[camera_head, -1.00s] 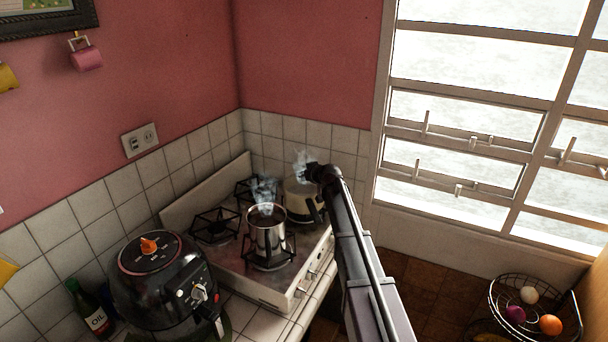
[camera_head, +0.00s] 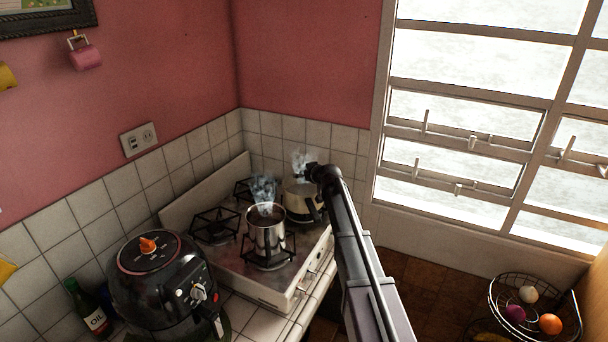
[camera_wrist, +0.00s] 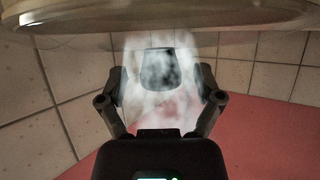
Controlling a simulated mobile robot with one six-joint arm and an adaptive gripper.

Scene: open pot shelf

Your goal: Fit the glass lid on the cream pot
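The cream pot (camera_head: 299,202) stands on the back right of the stove, its dark handle toward the front. My gripper (camera_head: 312,170) is just above its right side, small and partly hidden by my arm in the head view. In the wrist view, a dark knob, apparently that of the glass lid (camera_wrist: 160,70), sits between my open fingers (camera_wrist: 161,82), with a gap on each side. A broad pale curved rim crosses the top of that view. Steam blurs the knob, and I cannot tell exactly how the lid sits on the pot.
A steaming steel pot (camera_head: 267,235) stands on the front burner, left of the cream pot. A black air fryer (camera_head: 165,285) and an oil bottle (camera_head: 90,310) are at the left. Tiled walls enclose the stove (camera_head: 255,283) behind. A wire fruit basket (camera_head: 497,300) is at the lower right.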

